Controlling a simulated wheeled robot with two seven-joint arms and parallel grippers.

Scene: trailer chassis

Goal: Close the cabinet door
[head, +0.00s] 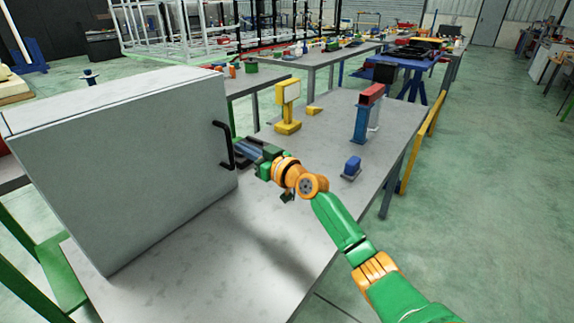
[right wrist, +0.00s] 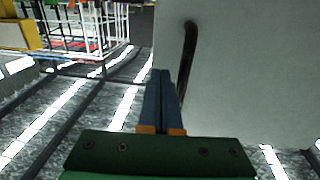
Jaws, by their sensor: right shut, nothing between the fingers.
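The cabinet (head: 110,90) is a pale grey box on the near table. Its flat door (head: 130,175) faces me and has a black bar handle (head: 226,145) near its right edge. I cannot tell whether a gap remains between door and cabinet. My right gripper (head: 240,150) is shut and empty, close beside the handle on its right. In the right wrist view the shut fingers (right wrist: 161,74) point forward beside the handle (right wrist: 187,65) and the pale door panel (right wrist: 250,75). Contact with either is unclear. My left gripper is out of view.
The grey table (head: 265,215) also holds a yellow stand (head: 288,105), a blue post with a red top (head: 364,115) and a small blue block (head: 352,167). The table front is clear. More tables stand behind, with open green floor at right.

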